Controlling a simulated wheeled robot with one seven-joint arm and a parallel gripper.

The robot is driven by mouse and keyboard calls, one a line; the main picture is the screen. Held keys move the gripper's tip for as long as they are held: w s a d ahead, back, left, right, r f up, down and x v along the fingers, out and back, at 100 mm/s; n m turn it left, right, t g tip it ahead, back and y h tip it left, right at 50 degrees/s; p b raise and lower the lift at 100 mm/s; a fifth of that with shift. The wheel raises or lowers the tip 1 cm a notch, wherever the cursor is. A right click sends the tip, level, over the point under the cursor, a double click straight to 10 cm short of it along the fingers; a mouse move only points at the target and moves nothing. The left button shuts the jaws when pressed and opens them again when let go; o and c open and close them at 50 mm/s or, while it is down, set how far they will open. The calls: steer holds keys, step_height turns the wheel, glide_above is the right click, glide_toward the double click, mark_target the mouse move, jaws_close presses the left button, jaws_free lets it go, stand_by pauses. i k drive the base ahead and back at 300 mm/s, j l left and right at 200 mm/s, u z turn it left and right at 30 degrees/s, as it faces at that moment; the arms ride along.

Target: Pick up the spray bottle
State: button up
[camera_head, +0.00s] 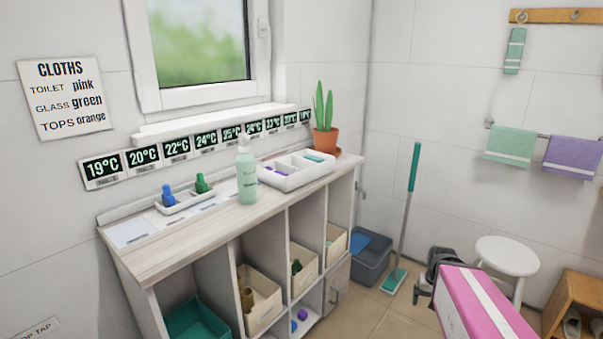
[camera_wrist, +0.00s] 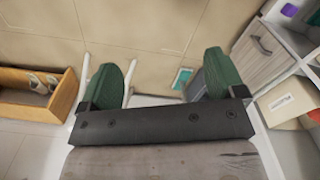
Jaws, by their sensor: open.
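The spray bottle (camera_head: 247,180) is pale green with a white top. It stands upright on the wooden top of the shelf unit, near its front edge and left of a white divided tray. My gripper (camera_wrist: 162,78) shows in the wrist view with its two green fingers wide apart and nothing between them. In the head view my gripper (camera_head: 424,287) is a dark shape at the end of my pink arm, low at the right and well away from the bottle. The bottle is not in the wrist view.
The shelf unit top (camera_head: 195,228) also holds the divided tray (camera_head: 290,180), a small tray (camera_head: 187,203) with blue and green bottles, and a potted cactus (camera_head: 325,140). A mop (camera_head: 404,220), grey bin (camera_head: 371,265) and white stool (camera_head: 507,255) stand near my arm.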

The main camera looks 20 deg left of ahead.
mark_target(245, 163)
steer(key=u, duration=1.8)
